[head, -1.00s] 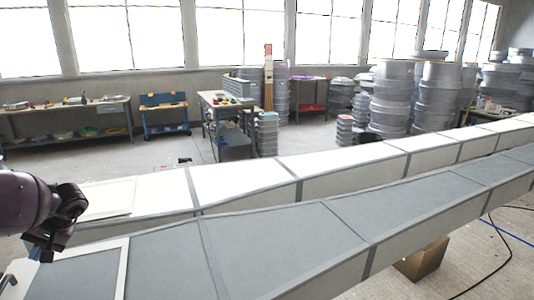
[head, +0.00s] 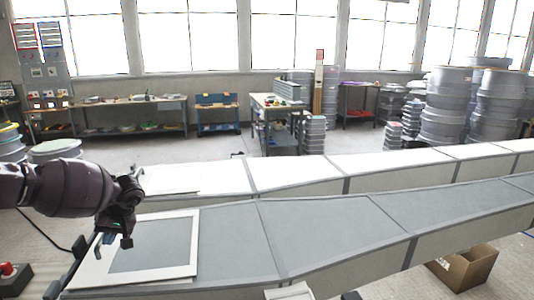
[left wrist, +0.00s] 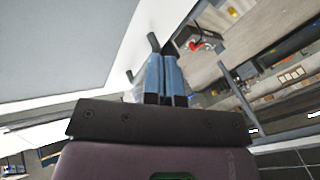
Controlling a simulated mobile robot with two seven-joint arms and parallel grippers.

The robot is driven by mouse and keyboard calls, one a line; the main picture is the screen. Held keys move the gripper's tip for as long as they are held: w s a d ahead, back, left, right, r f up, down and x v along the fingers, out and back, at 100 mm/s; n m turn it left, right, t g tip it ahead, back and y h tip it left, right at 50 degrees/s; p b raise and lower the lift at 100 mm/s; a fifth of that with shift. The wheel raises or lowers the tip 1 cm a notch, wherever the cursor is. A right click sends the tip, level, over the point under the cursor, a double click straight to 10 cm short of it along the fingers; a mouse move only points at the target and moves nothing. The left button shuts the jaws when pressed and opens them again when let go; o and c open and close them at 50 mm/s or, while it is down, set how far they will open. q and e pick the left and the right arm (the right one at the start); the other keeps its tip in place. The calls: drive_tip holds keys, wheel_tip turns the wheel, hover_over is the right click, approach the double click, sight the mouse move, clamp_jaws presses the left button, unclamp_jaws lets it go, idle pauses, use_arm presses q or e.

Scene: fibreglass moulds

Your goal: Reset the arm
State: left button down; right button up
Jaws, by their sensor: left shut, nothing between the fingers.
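My left arm comes in from the left in the head view. Its left gripper (head: 112,243) hangs over the left end of the near grey mould (head: 330,225), beside a white frame (head: 185,272) lying on that mould. In the left wrist view the two blue fingers of the left gripper (left wrist: 164,62) are together, with nothing between them. I cannot tell from the head view how high the gripper is above the mould. My right gripper does not show in either view.
A second long mould with a white top (head: 300,172) runs behind the grey one. An open cardboard box (head: 465,268) stands on the floor at the right. Workbenches (head: 130,108) and stacks of round grey moulds (head: 448,105) stand farther back. A red button box (head: 12,275) is at lower left.

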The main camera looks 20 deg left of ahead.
use_arm(q)
drive_tip(key=w+d+n+t+h, duration=0.3)
drive_tip(key=w+d+n+h, duration=0.2)
drive_tip(key=d, duration=0.7)
drive_tip(key=w+d+n+t+h, duration=0.3)
drive_tip(key=w+d+n+h, duration=0.25)
drive_tip(key=d, duration=0.75)
drive_tip(key=d+r+n+t+h, duration=0.3)
drive_tip(key=d+n+t+h, duration=0.4)
drive_tip(key=d+n, duration=1.1)
drive_tip(key=s+a+f+n+y, duration=0.2)
drive_tip(key=s+f+n+y, duration=0.2)
drive_tip(key=s+f+n, duration=0.4)
drive_tip(key=s+a+f+n+y+b, duration=0.1)
drive_tip(key=s+a+f+n+y, duration=0.2)
drive_tip(key=s+f+n, duration=0.6)
drive_tip(key=s+a+f+n+t+y, duration=0.1)
drive_tip(key=s+a+f+n+y, duration=0.1)
drive_tip(key=s+f+n+y, duration=0.3)
drive_tip(key=s+f+n, duration=0.4)
drive_tip(key=s+n, duration=0.2)
drive_tip(key=n, duration=0.4)
drive_tip(key=shift+s+a+f, duration=0.2)
drive_tip(key=shift+s+a, duration=0.05)
drive_tip(key=shift+a, duration=0.15)
